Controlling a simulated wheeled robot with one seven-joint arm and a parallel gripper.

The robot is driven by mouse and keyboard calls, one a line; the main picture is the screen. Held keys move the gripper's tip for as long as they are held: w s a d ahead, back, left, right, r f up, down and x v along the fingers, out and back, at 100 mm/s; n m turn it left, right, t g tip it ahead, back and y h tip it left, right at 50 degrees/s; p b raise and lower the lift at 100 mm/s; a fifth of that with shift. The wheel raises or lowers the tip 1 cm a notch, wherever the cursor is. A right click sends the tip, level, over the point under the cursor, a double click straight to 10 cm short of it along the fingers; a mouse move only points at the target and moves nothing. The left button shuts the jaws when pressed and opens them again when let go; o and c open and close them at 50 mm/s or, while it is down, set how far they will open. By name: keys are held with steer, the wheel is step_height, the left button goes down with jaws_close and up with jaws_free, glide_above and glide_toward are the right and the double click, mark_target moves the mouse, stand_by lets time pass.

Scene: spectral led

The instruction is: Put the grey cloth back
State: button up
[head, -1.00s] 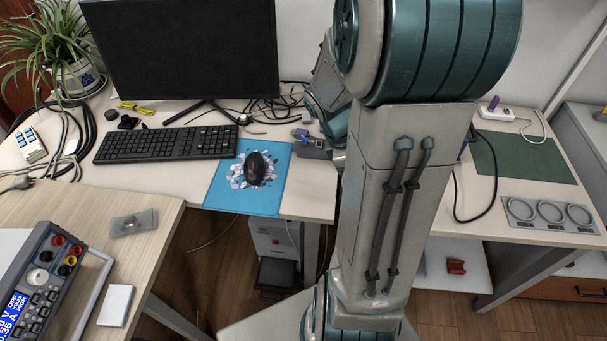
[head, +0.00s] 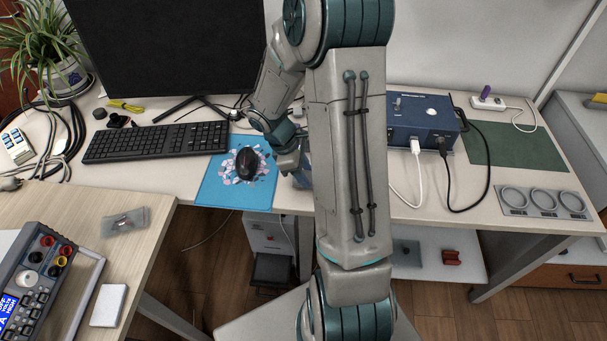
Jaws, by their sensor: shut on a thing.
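My gripper (head: 298,178) is over the desk, just right of the mouse mat, and largely hidden behind my own arm. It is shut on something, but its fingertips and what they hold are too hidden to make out. A small bluish-grey patch shows below the wrist; I cannot tell if it is gripper or held thing. I cannot clearly identify the grey cloth. A flat dark grey piece (head: 405,252) lies on the low shelf under the desk, partly behind my arm; I cannot tell if it is cloth.
A black mouse (head: 246,163) sits on the blue mat (head: 222,182), left of my gripper. A keyboard (head: 155,141) and monitor (head: 165,50) stand further left. A blue box (head: 425,118) with cables, a green mat (head: 500,146) and a three-ring plate (head: 542,202) are on the right.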

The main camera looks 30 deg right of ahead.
steer(key=shift+f, duration=0.55)
steer(key=shift+f, duration=0.2)
steer(key=o, duration=1)
steer(key=shift+o, duration=0.2)
steer(key=shift+r, duration=0.1)
